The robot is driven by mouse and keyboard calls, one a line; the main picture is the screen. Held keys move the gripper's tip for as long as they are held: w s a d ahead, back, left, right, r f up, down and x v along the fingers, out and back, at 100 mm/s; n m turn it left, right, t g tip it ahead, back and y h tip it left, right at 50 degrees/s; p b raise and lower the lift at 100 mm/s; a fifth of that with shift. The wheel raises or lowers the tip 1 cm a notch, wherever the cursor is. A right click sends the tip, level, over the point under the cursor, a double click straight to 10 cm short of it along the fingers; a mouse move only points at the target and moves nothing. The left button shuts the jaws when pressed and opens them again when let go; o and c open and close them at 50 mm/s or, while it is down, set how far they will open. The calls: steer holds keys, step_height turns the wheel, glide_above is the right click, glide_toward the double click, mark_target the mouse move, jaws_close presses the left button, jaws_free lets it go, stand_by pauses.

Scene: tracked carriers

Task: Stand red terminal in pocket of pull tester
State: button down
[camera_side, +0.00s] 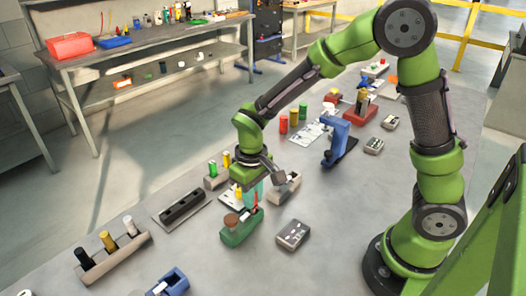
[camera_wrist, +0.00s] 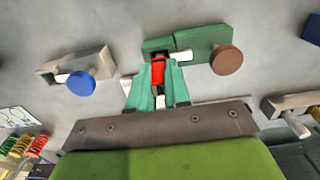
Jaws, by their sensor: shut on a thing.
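My gripper (camera_wrist: 157,90) has teal fingers, closed on the red terminal (camera_wrist: 158,72). In the side view my gripper (camera_side: 252,196) is low over the bench, and the red terminal (camera_side: 256,203) shows as a thin, roughly upright strip. A green fixture (camera_wrist: 200,38) with a brown round knob, likely the pull tester, lies directly beyond the fingertips. It also shows in the side view (camera_side: 241,231). The terminal's far end overlaps a dark opening in the green body. I cannot tell whether it is inside the pocket or just over it. The fingers partly hide the terminal.
A grey fixture with a blue knob (camera_wrist: 81,83) is left in the wrist view. In the side view a dark slotted block (camera_side: 183,207) and a rack of cylinders (camera_side: 112,258) stand left. A small grey box (camera_side: 292,235) sits right. A blue press (camera_side: 340,140) stands behind.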

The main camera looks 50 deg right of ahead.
steer(key=shift+f, duration=0.2)
stand_by(0.5)
steer(key=c, duration=1)
jaws_free()
steer(key=shift+o, duration=0.3)
steer(key=o, duration=0.4)
steer(key=shift+r, duration=3.5)
steer(key=shift+f, duration=0.1)
